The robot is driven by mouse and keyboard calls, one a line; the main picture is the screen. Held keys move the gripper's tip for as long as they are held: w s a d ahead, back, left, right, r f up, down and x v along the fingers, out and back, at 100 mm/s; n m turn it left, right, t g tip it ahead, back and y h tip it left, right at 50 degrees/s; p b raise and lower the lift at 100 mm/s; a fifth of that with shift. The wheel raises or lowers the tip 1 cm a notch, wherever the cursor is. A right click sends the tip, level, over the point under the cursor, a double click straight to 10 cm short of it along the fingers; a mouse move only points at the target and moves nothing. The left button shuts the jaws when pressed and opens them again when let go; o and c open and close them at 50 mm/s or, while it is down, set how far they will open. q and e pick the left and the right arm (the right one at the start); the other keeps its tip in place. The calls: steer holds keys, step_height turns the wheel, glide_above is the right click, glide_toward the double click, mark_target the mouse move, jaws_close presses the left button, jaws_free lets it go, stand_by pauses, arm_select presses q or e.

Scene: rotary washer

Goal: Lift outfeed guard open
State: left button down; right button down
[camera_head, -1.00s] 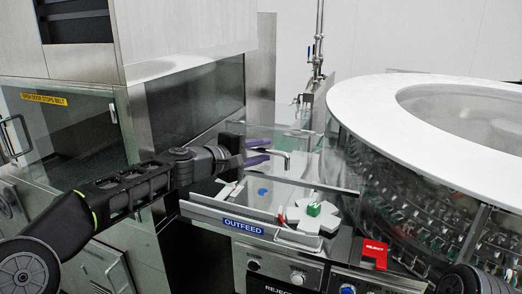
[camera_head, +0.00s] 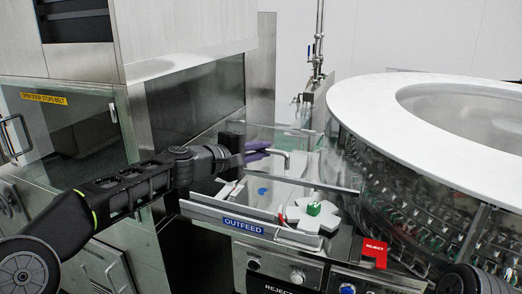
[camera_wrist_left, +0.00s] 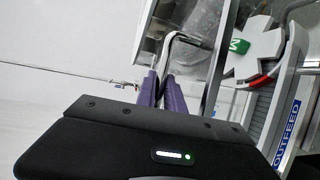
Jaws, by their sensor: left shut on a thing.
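My left gripper (camera_head: 262,153) reaches in from the left, over the outfeed station. Its purple fingers are closed together on the bent metal handle (camera_head: 286,159) of the outfeed guard. In the left wrist view the handle (camera_wrist_left: 187,39) curves out from between the purple fingers (camera_wrist_left: 160,82). The clear outfeed guard (camera_head: 318,172) is hard to make out against the machine; its dark lower edge runs right from under the handle. The blue OUTFEED label (camera_head: 243,225) is on the front rail below. My right gripper is out of view.
A white star wheel (camera_head: 309,216) with a green-and-white block sits right of the handle. A red REJECT piece (camera_head: 375,253) lies front right. The large round washer (camera_head: 450,150) fills the right side. A steel cabinet (camera_head: 180,100) stands left, close to my arm.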

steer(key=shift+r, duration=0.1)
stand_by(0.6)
